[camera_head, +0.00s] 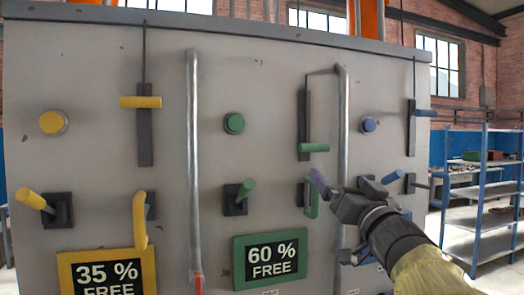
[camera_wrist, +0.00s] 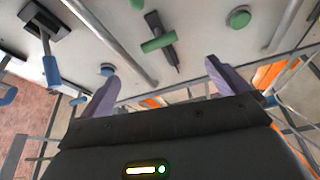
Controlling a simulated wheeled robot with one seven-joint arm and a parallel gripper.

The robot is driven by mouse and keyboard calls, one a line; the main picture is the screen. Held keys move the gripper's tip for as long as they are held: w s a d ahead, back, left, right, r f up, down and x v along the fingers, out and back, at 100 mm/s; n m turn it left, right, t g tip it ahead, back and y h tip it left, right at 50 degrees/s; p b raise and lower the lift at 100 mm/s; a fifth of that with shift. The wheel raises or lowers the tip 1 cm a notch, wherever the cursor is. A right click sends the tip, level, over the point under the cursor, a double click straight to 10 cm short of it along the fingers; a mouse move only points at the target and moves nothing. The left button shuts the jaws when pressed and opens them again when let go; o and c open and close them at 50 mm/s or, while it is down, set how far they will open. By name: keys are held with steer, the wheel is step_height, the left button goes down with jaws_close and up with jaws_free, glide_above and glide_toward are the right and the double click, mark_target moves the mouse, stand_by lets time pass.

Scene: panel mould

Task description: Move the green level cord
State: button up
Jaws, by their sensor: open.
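The green cross handle (camera_head: 314,148) sits low on a dark upright strip, with a thin cord above it, right of centre on the grey panel; I take this for the green level cord. In the wrist view the green handle (camera_wrist: 158,44) lies beyond and between the fingertips, apart from them. My gripper (camera_head: 338,180) is open and empty, below and slightly right of the handle in the head view. Its purple fingers (camera_wrist: 162,85) are spread wide in the wrist view. My gripper partly covers the panel below the handle.
A grey pipe (camera_head: 343,110) runs just right of the green handle. A green button (camera_head: 234,123), a green lever (camera_head: 245,188) and a green hooked handle (camera_head: 311,205) are nearby. A blue button (camera_head: 369,124) and blue cross handle (camera_head: 425,112) are to the right.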

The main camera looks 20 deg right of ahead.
mark_target(315, 151)
steer(key=shift+w, duration=0.1)
steer(key=p+x, duration=0.7)
steer(key=x, duration=1)
steer(key=shift+w+d, duration=0.1)
steer(key=shift+w, duration=0.1)
steer(key=shift+c, duration=0.4)
